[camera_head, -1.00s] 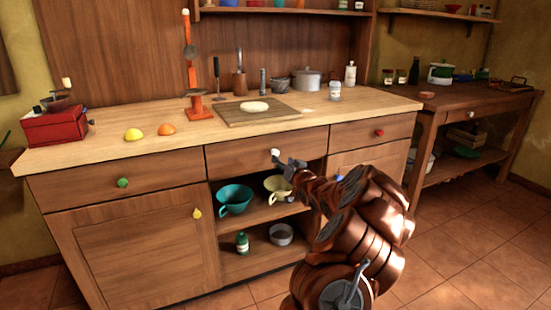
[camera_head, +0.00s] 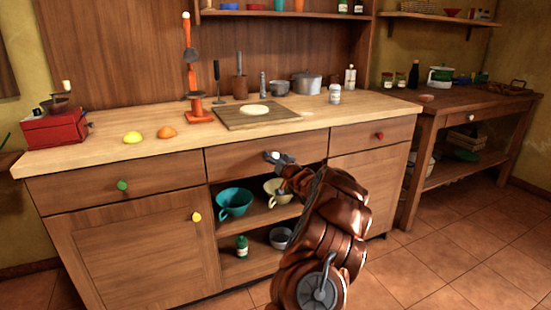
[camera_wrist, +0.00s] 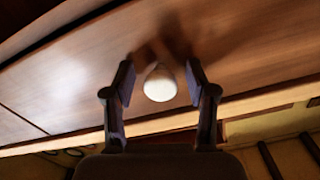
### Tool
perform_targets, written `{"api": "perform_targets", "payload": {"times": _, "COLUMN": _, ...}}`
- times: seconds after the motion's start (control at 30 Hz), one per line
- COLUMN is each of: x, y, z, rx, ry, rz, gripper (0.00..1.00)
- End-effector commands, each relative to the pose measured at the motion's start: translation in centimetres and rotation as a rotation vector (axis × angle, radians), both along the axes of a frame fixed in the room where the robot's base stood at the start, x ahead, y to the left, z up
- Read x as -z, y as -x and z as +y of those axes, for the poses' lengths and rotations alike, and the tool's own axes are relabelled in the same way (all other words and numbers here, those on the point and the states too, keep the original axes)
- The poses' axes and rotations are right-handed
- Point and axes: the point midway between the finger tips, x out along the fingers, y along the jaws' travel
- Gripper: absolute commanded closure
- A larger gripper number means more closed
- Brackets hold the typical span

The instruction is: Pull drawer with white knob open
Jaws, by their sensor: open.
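The drawer with the white knob is the middle drawer (camera_head: 230,160) in the counter's top row. Its front looks about flush with its neighbours in the head view. The round white knob (camera_wrist: 160,84) sits between my two open fingers in the wrist view, with a gap on each side. My gripper (camera_wrist: 160,86) points at the wooden drawer front (camera_wrist: 60,85). In the head view my gripper (camera_head: 281,158) is right at the knob and partly covers it.
Left and right drawers have a green knob (camera_head: 122,185) and a red knob (camera_head: 380,135). Below the middle drawer is an open shelf with a teal cup (camera_head: 234,202) and a cream cup (camera_head: 276,190). A cutting board (camera_head: 238,118) lies on the countertop above.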

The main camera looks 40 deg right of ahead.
Motion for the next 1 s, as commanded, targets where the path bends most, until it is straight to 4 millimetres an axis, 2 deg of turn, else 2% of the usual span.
{"api": "perform_targets", "payload": {"times": 0.1, "x": -0.02, "y": 0.01, "z": 0.0, "rx": 0.0, "ry": 0.0, "rz": 0.0, "gripper": 0.43}}
{"api": "perform_targets", "payload": {"times": 0.63, "x": -0.03, "y": 0.06, "z": -0.05, "rx": 0.001, "ry": 0.0, "rz": -0.001, "gripper": 0.99}}
{"api": "perform_targets", "payload": {"times": 1.0, "x": -0.03, "y": 0.07, "z": -0.25, "rx": 0.001, "ry": 0.0, "rz": -0.001, "gripper": 1.0}}
